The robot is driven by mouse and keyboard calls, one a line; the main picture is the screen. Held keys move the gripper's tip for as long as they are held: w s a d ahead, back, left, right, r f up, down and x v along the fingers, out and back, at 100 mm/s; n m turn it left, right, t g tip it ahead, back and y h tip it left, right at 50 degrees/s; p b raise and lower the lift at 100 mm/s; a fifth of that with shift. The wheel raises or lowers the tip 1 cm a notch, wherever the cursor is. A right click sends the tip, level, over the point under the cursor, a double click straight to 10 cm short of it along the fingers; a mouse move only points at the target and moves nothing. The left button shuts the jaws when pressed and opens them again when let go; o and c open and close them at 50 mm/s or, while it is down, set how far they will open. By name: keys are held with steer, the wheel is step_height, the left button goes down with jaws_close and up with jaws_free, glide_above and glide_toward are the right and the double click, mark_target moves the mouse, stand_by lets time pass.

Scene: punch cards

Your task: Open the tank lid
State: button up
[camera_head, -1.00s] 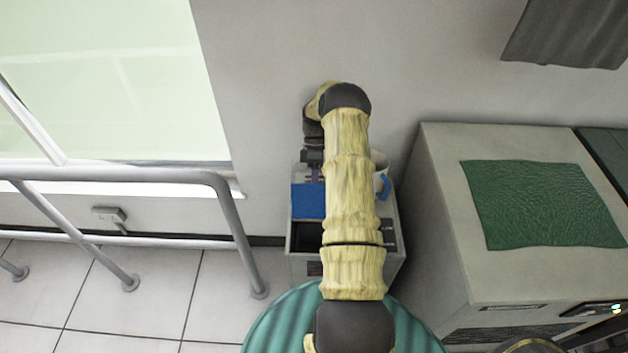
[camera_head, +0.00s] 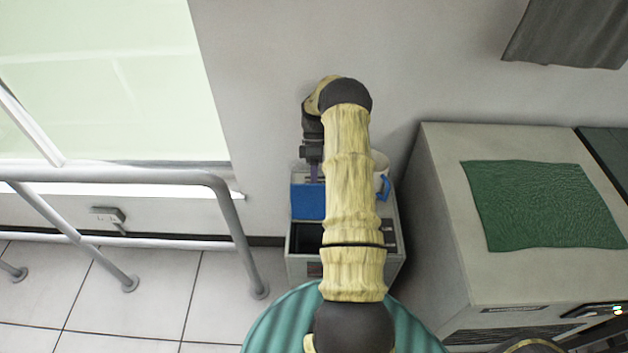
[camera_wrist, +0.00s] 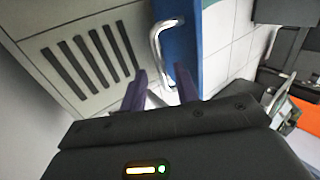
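The tank (camera_head: 300,268) is a small grey box against the wall, with a dark opening in its front part. I take its blue panel with a metal handle to be the lid (camera_head: 308,203); it looks tilted up. In the wrist view the blue lid (camera_wrist: 183,35) shows edge-on, with its bent silver handle (camera_wrist: 154,42). My gripper (camera_wrist: 161,88) has its two purple fingers apart, with the handle's near end between them and gaps showing. In the head view my gripper (camera_head: 314,172) is at the lid's back edge, and my arm hides the tank's middle.
A white mug with a blue handle (camera_head: 384,187) stands on the tank's back right. A large grey cabinet (camera_head: 450,230) with a green cloth (camera_head: 545,205) is at the right. A metal railing (camera_head: 235,230) stands to the left. The wall is close behind.

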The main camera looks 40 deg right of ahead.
step_height(320, 180, up, 8)
steer(key=shift+r, duration=0.1)
stand_by(0.4)
steer(key=s+a+r+m+t+h+p, duration=0.25)
steer(key=a+r+m+p, duration=0.2)
steer(key=a+r, duration=0.85)
steer(key=s+a+r+m+t+h+p, duration=0.1)
steer(key=s+a+r+m+t+p, duration=0.2)
steer(key=s+a, duration=0.8)
step_height(320, 180, up, 4)
steer(key=s+m+t, duration=0.2)
steer(key=m, duration=0.1)
steer(key=shift+a+t, duration=0.3)
steer(key=shift+t, duration=0.05)
steer(key=shift+h, duration=0.25)
